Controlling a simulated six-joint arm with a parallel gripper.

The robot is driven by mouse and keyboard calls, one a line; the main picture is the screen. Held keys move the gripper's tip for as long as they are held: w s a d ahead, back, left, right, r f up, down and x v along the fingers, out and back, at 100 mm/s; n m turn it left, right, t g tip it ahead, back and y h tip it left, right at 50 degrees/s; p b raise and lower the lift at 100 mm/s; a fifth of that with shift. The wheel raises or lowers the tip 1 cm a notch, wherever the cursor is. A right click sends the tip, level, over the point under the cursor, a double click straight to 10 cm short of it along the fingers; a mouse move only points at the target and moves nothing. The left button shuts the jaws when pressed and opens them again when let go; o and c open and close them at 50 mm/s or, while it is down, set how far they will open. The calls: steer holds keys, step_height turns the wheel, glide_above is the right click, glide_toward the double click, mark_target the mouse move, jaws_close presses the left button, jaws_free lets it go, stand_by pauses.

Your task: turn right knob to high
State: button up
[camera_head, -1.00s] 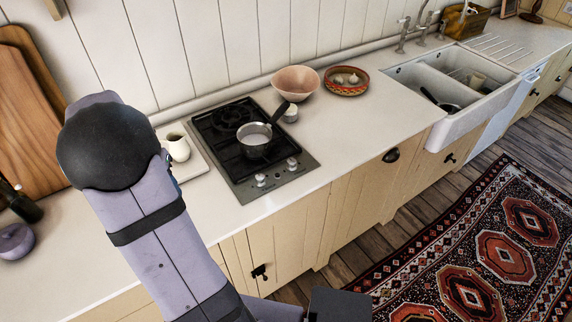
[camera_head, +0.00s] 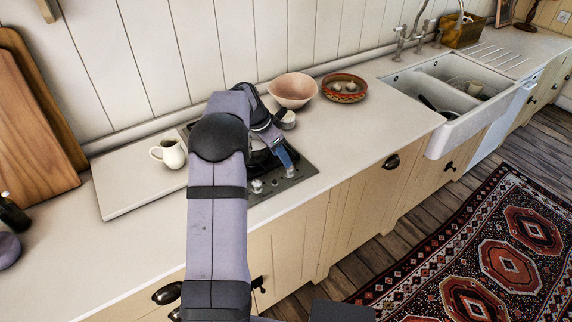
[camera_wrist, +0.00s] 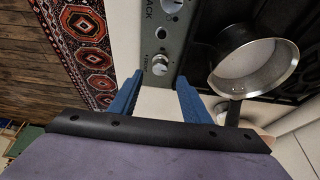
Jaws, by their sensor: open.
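The right knob (camera_head: 290,171) is a small silver dial on the front strip of the black hob. In the wrist view the right knob (camera_wrist: 160,66) lies just beyond and between the blue fingertips, with a pale mark on its face. My gripper (camera_wrist: 158,82) is open and nothing is between its fingers. In the head view my gripper (camera_head: 284,156) is above the right front of the hob, partly hidden by my arm. The left knob (camera_head: 257,186) shows beside it, and in the wrist view it is cut off at the top edge (camera_wrist: 172,5).
A saucepan (camera_wrist: 268,75) stands on the hob close to my right finger, its handle pointing down the picture. Beyond the hob are a pink bowl (camera_head: 293,88) and a patterned dish (camera_head: 344,86). A cream jug (camera_head: 170,153) stands on a board to the left.

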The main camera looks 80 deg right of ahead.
mark_target(286, 169)
steer(key=shift+p+x, duration=1.25)
steer(key=shift+x, duration=1.9)
steer(key=shift+c, duration=0.3)
steer(key=c, duration=1)
